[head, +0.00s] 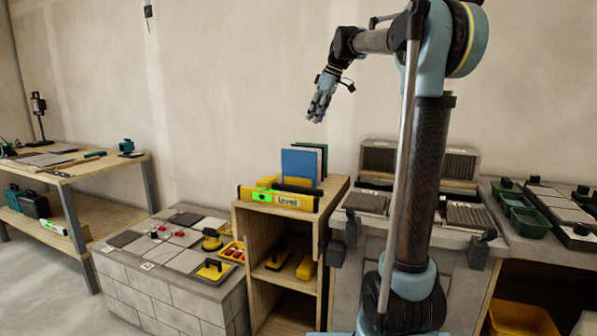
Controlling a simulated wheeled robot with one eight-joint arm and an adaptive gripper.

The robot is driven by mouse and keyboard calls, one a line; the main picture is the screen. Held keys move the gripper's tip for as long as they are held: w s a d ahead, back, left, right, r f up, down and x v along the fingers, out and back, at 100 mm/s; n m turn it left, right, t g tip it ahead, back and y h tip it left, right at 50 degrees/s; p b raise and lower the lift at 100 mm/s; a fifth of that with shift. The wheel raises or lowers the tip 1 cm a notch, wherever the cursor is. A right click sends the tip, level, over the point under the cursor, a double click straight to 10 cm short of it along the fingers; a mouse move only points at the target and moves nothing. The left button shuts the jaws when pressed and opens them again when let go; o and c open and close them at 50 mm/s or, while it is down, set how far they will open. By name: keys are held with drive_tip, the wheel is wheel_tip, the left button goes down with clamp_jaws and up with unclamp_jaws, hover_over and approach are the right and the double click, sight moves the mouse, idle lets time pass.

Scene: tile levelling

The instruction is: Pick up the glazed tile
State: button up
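Several tiles are in view, and I cannot tell for certain which one is the glazed tile. A blue tile (298,164) stands upright on top of the wooden shelf unit, with a green-edged tile (325,158) behind it. Grey and white tiles (187,238) lie flat on the low block-built bench. My gripper (317,112) hangs in the air against the wall, above and apart from the upright tiles. Its fingers point down. They are too small and close together to tell whether they are open, and nothing shows between them.
A yellow level (285,201) lies at the front of the wooden shelf unit (240,240), before the upright tiles. Yellow-handled tools (211,240) sit on the low bench. A wooden workbench (150,175) stands at left. Ribbed tile racks (378,160) and green trays (527,222) are at right.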

hover_over(299, 168)
drive_tip(key=d, duration=0.2)
drive_tip(key=f, duration=0.8)
drive_tip(key=shift+s+d+f, duration=0.2)
drive_tip(key=shift+s+f, duration=0.1)
drive_tip(key=shift+f, duration=0.05)
drive_tip(key=x, duration=0.3)
drive_tip(key=shift+w+a+f, duration=0.2)
drive_tip(key=shift+f, duration=0.1)
drive_tip(key=shift+w+a+f, duration=0.1)
drive_tip(key=shift+a+f, duration=0.15)
drive_tip(key=shift+f, duration=0.4)
drive_tip(key=shift+f, duration=0.25)
clamp_jaws()
